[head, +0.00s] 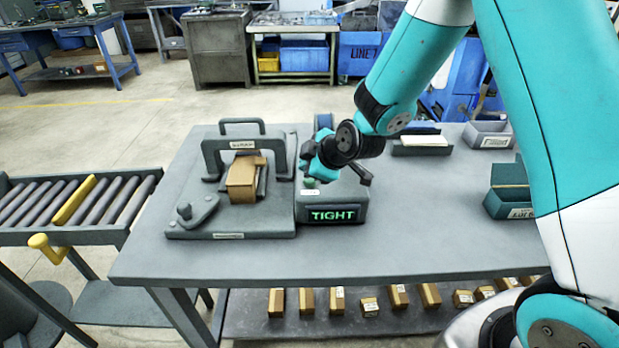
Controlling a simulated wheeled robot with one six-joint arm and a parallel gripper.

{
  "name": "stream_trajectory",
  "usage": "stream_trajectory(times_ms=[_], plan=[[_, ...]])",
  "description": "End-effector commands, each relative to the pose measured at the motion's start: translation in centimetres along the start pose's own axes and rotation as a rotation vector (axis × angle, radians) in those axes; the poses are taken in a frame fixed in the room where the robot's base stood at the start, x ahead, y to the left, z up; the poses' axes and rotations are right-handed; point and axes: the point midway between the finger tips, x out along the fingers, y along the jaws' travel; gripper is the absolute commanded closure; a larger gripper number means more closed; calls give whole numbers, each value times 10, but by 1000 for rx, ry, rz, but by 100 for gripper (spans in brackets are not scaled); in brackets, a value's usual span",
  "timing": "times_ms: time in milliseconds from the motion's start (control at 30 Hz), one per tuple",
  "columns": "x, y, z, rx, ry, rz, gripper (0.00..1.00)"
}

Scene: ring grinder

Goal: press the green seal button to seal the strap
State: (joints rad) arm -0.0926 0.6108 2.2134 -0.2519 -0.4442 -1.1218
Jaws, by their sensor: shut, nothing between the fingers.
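The control box (333,213) stands on the grey table, with a lit green "TIGHT" display on its front. A green button (310,183) shows in part on top of the box, at its left. My gripper (309,176) is shut and empty, with its fingertips pointing down right at the button. I cannot tell whether the tips touch it or stay just above it. The strapping fixture (219,148) is left of the box, with a small brown carton (241,183) under its arch. The strap is too small to make out.
A dark lever (361,173) sticks up behind the box's right side. Trays (421,148) and a dark green bin (513,203) stand on the table (420,245) at right. A roller conveyor (75,205) is at left. The table's front right is clear.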

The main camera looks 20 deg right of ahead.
Motion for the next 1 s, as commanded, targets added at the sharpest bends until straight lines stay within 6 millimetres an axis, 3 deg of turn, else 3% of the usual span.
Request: stream_trajectory(times_ms=[1000], plan=[[6,-4,4,0,0,0,100]])
